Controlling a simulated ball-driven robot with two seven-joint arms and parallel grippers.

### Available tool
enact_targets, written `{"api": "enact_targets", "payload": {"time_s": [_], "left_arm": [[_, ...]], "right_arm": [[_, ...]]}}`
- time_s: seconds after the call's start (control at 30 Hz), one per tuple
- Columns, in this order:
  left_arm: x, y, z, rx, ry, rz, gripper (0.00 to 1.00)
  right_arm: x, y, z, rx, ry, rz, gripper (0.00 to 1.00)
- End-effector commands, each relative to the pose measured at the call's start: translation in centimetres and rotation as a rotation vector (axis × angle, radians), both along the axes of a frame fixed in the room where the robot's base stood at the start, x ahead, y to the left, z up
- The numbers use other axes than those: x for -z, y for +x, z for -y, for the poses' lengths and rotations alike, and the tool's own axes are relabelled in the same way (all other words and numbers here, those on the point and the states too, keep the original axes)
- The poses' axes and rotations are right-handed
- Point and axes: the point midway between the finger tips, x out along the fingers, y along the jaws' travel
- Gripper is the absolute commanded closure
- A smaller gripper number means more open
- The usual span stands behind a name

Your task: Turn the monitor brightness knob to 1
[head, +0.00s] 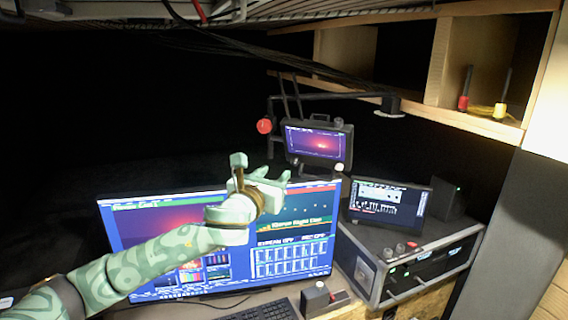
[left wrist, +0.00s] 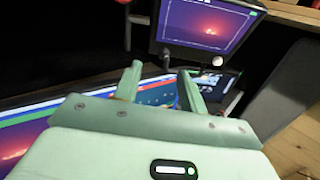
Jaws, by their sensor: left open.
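A small black monitor (head: 318,143) hangs from a dark arm and shows a pink and purple picture. A pale round knob (head: 340,167) sits at its lower right corner; the knob (left wrist: 218,61) also shows in the left wrist view, right of the fingers. I cannot read any marks on it. My left gripper (head: 262,172) is pale green, open and empty. It is in front of the large screen (head: 290,258), to the left of and below the small monitor. In the left wrist view, the gripper's fingers (left wrist: 160,76) stand apart below the small monitor (left wrist: 205,22). My right gripper is not in view.
A red ball (head: 264,126) is left of the small monitor. A tablet-like screen (head: 388,204) stands right on a grey rack case (head: 365,272) with small knobs. A keyboard (head: 262,311) lies below. A wooden shelf (head: 470,120) is at upper right.

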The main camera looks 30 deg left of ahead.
Motion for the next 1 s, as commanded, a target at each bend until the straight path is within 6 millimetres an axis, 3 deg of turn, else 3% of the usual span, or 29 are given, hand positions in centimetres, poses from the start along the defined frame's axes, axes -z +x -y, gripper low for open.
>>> {"api": "enact_targets", "payload": {"time_s": [0.03, 0.17, 0.33, 0.4, 0.67, 0.8, 0.83, 1.0], "left_arm": [[-0.1, 1.7, 0.1, 0.001, -0.005, -0.002, 0.59], [0.1, 4.7, 0.0, 0.004, -0.004, -0.006, 0.59], [0.3, 6.7, -0.3, 0.002, -0.005, -0.008, 0.59], [0.3, 7.0, -0.4, 0.000, -0.004, -0.009, 0.59], [0.4, 7.1, -0.4, 0.001, -0.004, -0.009, 0.59], [0.4, 7.1, -0.4, 0.001, -0.004, -0.009, 0.95], [0.4, 7.1, -0.3, 0.004, -0.005, -0.009, 1.00], [0.5, 7.0, -0.2, 0.005, -0.006, -0.010, 1.00]], "right_arm": [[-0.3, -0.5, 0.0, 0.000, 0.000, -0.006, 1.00], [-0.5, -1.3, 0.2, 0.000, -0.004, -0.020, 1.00], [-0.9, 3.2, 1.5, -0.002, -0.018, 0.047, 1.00], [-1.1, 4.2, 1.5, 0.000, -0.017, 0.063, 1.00], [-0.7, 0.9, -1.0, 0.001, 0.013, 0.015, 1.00], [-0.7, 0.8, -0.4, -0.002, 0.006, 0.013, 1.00], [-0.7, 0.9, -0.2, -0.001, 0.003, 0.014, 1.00], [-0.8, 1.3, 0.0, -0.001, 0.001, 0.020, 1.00]]}}
